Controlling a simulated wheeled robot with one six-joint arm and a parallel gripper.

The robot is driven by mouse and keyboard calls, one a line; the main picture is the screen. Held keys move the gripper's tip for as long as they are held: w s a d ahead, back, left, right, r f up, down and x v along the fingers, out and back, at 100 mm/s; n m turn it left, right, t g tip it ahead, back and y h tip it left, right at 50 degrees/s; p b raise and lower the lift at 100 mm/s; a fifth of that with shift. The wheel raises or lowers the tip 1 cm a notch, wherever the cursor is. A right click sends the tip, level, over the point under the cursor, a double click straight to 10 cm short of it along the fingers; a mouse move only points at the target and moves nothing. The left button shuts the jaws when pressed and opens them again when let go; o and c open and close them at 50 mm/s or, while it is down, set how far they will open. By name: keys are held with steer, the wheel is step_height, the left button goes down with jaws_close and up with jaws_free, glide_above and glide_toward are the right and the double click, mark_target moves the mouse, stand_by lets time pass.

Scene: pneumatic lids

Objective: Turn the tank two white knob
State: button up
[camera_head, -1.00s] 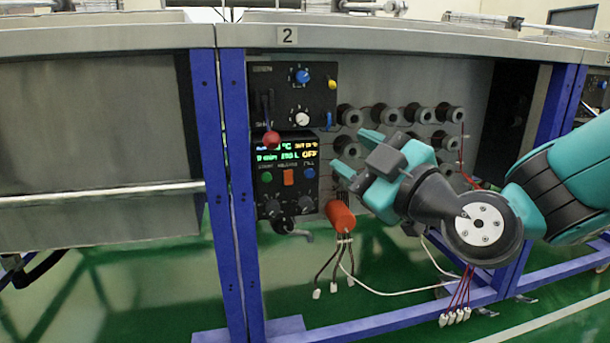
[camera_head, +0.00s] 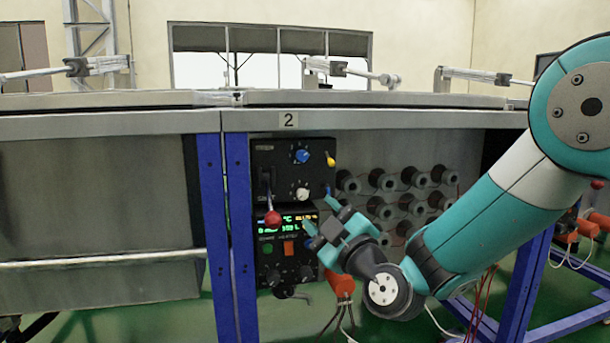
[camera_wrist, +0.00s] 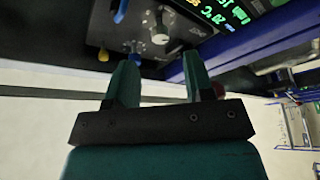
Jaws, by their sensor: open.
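The white knob (camera_head: 301,194) sits low on the black upper panel (camera_head: 277,170) of the tank marked 2 (camera_head: 289,119). Its pointer looks tilted off upright. My gripper (camera_head: 319,220) is open and empty, just below and right of the knob in the head view. In the wrist view, the white knob (camera_wrist: 160,36) shows beyond the gap between my two teal fingers (camera_wrist: 161,66). The fingers look apart from it; the exact distance cannot be told.
A blue knob (camera_head: 301,156) and a yellow knob (camera_head: 331,161) are on the same panel. A red-balled lever (camera_head: 272,218) hangs left of the white knob. A display panel (camera_head: 286,248) is below. Round dark fittings (camera_head: 385,181) line the wall to the right.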

mark_target(305, 197)
steer(key=p+x, duration=0.2)
steer(key=p, duration=0.1)
steer(key=p+x, duration=0.3)
steer(key=shift+w+a+r, duration=0.1)
steer(key=shift+a+r, duration=0.05)
steer(key=shift+r, duration=0.15)
steer(key=shift+w+a+f+p, duration=0.1)
steer(key=shift+w+a+p, duration=0.3)
steer(key=shift+w+p, duration=0.3)
steer(key=shift+c, duration=0.2)
steer(key=shift+s, duration=0.1)
jaws_close()
